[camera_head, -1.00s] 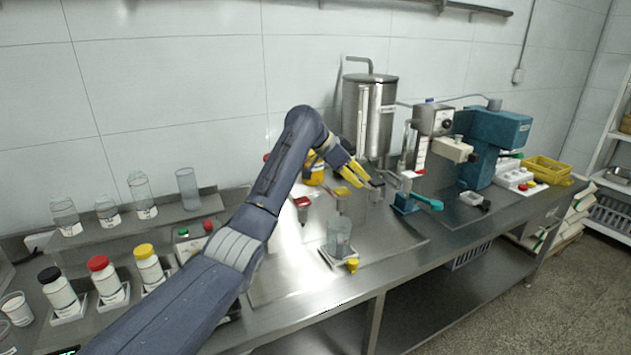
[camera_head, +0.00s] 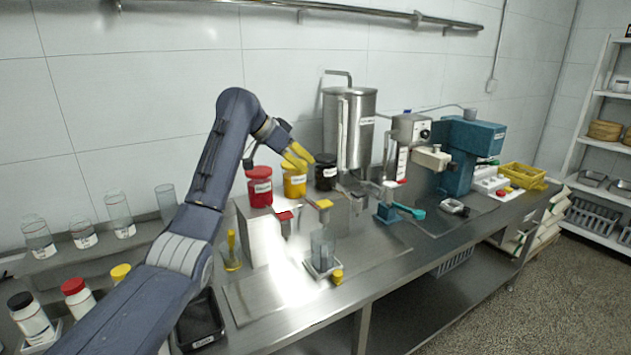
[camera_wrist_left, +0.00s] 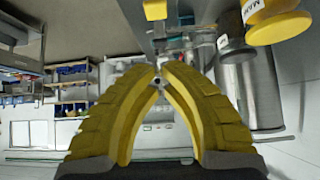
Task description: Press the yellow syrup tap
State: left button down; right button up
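The yellow syrup tap (camera_head: 323,204) sticks out from the front of the metal dispenser, between the red tap (camera_head: 285,216) and the dark tap (camera_head: 361,190). A clear beaker (camera_head: 322,248) stands below it. My left gripper (camera_head: 307,158) has yellow fingers and is up by the top of the yellow jar (camera_head: 294,185), above and behind the tap and apart from it. In the left wrist view the fingertips (camera_wrist_left: 158,68) come together with nothing held between them. A yellow jar (camera_wrist_left: 280,24) shows there at the top right. My right gripper is out of view.
A red jar (camera_head: 259,190) and a black jar (camera_head: 326,172) flank the yellow jar. A steel tank (camera_head: 349,125) stands behind, with a teal machine (camera_head: 466,150) to the right. A small yellow-topped item (camera_head: 337,276) sits by the beaker.

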pick_arm(q)
send_over(325, 202)
notch_tip(325, 202, down, 7)
jog(key=shift+r, duration=0.1)
notch_tip(325, 202, down, 2)
jog(key=shift+f, duration=0.95)
